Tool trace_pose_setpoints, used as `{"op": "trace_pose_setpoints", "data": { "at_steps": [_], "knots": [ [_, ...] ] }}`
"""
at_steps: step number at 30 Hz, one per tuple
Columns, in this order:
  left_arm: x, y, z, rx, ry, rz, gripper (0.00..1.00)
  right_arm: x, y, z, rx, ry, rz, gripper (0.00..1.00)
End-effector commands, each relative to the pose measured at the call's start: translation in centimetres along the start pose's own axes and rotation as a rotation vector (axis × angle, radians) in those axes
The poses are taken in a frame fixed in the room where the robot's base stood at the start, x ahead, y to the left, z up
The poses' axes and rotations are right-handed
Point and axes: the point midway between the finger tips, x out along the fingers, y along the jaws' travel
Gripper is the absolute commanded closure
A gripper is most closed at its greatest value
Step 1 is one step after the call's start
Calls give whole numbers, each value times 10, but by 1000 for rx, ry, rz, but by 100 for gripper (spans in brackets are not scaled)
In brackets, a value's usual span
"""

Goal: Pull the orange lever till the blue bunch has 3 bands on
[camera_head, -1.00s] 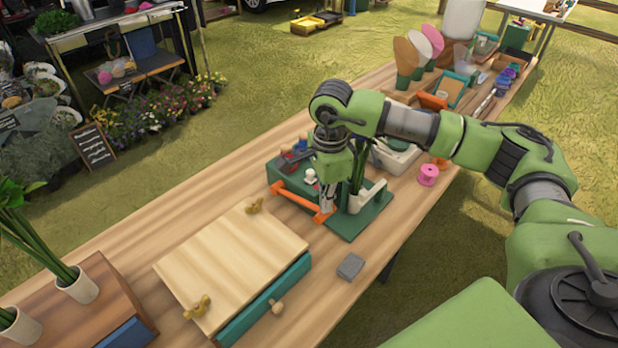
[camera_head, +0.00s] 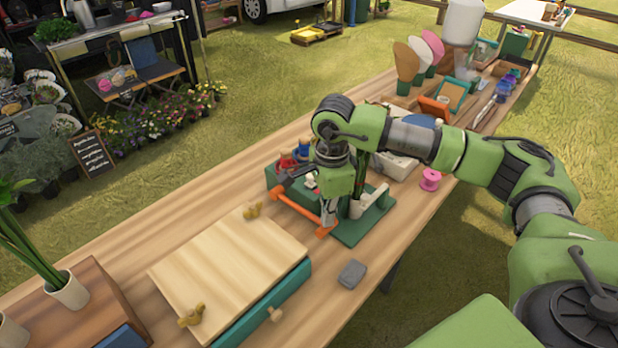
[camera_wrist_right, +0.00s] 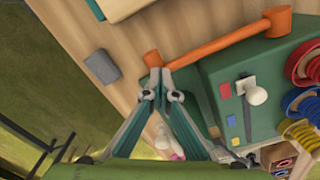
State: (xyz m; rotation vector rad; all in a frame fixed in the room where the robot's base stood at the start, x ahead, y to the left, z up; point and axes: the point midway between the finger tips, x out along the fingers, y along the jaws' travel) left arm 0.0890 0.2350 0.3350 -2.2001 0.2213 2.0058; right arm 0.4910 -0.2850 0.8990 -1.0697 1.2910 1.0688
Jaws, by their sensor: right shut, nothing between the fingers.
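The orange lever (camera_head: 300,208) runs along the front of the green banding machine (camera_head: 366,226); its end knob shows in the right wrist view (camera_wrist_right: 153,59). My right gripper (camera_head: 328,222) is shut and empty, its fingertips (camera_wrist_right: 158,75) right at that knob. I cannot tell if they touch it. Green stems (camera_head: 357,182) stand at the machine beside a white holder, mostly behind my right gripper. The bunch's blue heads and its bands are hidden by my arm. Red, blue and yellow band coils (camera_wrist_right: 297,100) sit on the machine. My left gripper is not in view.
A grey block (camera_head: 352,273) lies on the table in front of the machine. A wooden-topped box with a teal drawer (camera_head: 262,308) stands left of it. A pink spool (camera_head: 430,179) lies to the right. Bare tabletop (camera_head: 190,212) runs behind the box.

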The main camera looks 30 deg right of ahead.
Motion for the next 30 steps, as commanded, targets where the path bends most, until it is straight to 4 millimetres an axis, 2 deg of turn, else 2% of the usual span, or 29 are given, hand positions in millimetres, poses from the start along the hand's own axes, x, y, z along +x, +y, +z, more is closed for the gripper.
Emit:
{"op": "trace_pose_setpoints", "data": {
  "at_steps": [5, 30],
  "knots": [
    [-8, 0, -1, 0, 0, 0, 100, -10, 1, 0, 0, 0, 0, 100],
    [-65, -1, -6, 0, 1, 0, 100, -112, 13, -7, 0, 1, 1, 100]
  ]
}}
